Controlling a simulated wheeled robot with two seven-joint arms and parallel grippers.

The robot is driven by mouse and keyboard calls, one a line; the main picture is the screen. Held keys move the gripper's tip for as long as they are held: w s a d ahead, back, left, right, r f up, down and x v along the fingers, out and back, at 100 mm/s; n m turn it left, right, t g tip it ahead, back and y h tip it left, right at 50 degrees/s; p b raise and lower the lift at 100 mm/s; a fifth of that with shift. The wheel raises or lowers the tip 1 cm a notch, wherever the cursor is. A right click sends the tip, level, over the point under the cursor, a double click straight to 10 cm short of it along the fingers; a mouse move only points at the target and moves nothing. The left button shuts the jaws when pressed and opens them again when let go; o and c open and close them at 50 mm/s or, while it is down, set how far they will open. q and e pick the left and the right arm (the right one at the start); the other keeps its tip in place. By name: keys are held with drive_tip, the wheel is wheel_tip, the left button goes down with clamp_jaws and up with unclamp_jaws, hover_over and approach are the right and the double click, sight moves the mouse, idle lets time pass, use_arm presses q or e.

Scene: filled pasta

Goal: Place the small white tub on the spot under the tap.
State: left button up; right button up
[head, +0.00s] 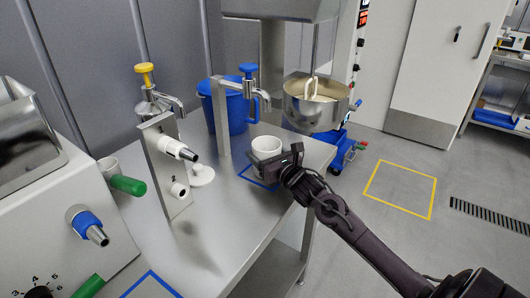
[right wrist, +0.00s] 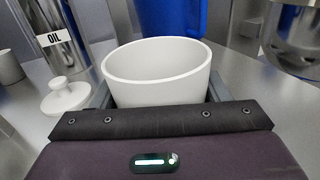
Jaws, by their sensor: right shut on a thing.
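The small white tub (head: 266,146) is upright and its inside looks empty. My right gripper (head: 279,160) is shut on it. In the right wrist view the tub (right wrist: 158,75) sits between the two fingers, one on each side. The blue-knobbed tap (head: 252,84) stands behind the tub, its spout above and close to it. A blue square outline (head: 243,175) on the steel table lies under the tub and gripper, which hide part of it. I cannot tell whether the tub touches the table. My left gripper is not in view.
A yellow-knobbed tap (head: 150,92) and an upright plate with nozzles (head: 166,165) stand to the left. A white lid-like piece (head: 201,174) lies beside the plate. A blue bucket (head: 232,108) is behind. A mixer bowl (head: 314,103) is at right. The table's front middle is clear.

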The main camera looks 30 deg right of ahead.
drive_tip(key=o, duration=1)
drive_tip(key=shift+c, duration=0.2)
drive_tip(key=shift+r, duration=0.1)
drive_tip(key=s+b, duration=0.1)
drive_tip(key=s, duration=0.9)
drive_tip(key=shift+s, duration=1)
